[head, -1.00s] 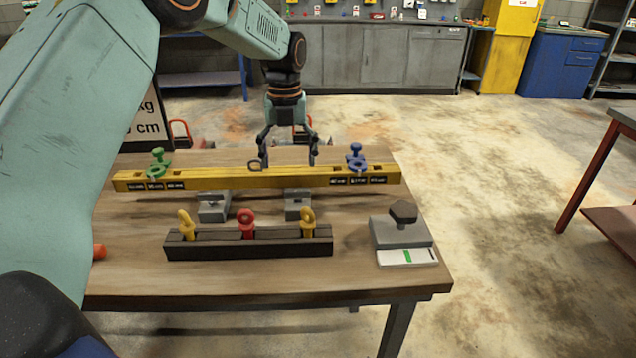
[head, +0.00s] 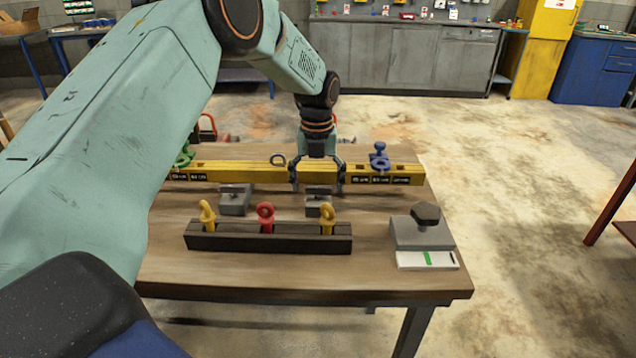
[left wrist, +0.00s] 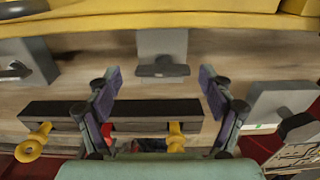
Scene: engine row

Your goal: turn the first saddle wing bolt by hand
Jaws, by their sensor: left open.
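Two grey saddle blocks stand on the table between the yellow beam and the dark rack. The left saddle has a dark wing bolt (head: 235,188), and the right saddle (head: 319,210) has another. I cannot tell which is the first. My left gripper (head: 318,188) is open and empty, pointing down just above the right saddle, its fingers in front of the beam. In the left wrist view, the right saddle's wing bolt (left wrist: 163,68) shows between the spread fingertips (left wrist: 159,74), with no visible contact. The left saddle's wing bolt (left wrist: 15,72) is partly cut off. My right gripper is not in view.
The yellow beam (head: 235,172) lies behind the saddles, with green (head: 184,157) and blue (head: 380,158) bolts on it. The dark rack (head: 270,244) in front holds yellow and red eye bolts. A grey block with a dark knob (head: 426,215) stands at right.

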